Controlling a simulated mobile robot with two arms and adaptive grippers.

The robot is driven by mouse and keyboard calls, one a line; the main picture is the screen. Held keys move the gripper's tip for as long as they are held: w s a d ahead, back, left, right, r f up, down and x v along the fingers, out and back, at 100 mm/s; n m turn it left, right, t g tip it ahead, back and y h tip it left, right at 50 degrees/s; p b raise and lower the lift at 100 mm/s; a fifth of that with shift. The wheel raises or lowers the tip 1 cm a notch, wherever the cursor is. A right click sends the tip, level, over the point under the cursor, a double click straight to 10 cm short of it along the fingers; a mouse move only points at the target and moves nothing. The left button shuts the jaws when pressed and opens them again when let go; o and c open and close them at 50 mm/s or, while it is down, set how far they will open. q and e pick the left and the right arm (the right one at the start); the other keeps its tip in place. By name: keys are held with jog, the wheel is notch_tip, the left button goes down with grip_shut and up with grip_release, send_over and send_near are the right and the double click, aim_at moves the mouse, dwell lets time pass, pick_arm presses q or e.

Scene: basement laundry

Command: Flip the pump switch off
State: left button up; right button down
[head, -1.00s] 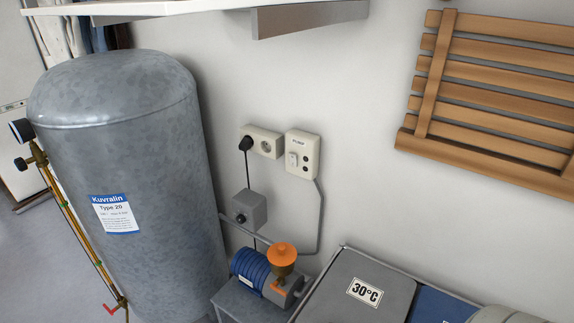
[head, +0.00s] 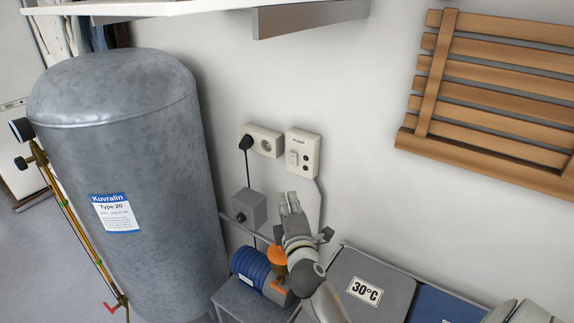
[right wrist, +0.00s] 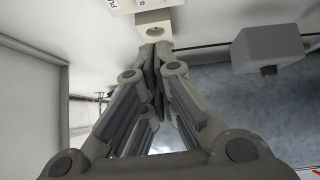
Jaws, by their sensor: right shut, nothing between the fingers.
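The pump switch (head: 292,158) is a small white rocker on a cream wall box (head: 303,150) labelled for the pump, with two dark round spots beside it. I cannot tell its position for sure. My right gripper (head: 288,203) is shut and empty, pointing up, below the box and apart from it. In the right wrist view my fingertips (right wrist: 156,55) meet just under a cream socket (right wrist: 156,29), with part of the labelled box (right wrist: 125,5) cut off at the top edge. My left gripper is not in view.
A socket with a black plug (head: 246,143) is left of the switch box, and a grey box (head: 249,208) hangs below it. A large grey tank (head: 120,150) is at left, a wooden rack (head: 480,90) at right.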

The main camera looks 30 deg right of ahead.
aim_at(293, 159)
jog(key=shift+w+r+n, duration=0.2)
jog(key=shift+r+n, duration=0.2)
jog(key=shift+r, duration=0.1)
jog(key=shift+s+d+r+p+x, duration=0.15)
jog(key=shift+d+p+x, duration=0.25)
jog(key=shift+x, duration=1.75)
jog(key=shift+s+d+r+p+x, duration=0.15)
jog(key=shift+d+p+x, duration=0.25)
jog(key=shift+x, duration=1.75)
jog(key=shift+s+d+p+x, duration=0.3)
jog(key=shift+d+x, duration=0.1)
jog(key=shift+x, duration=1.75)
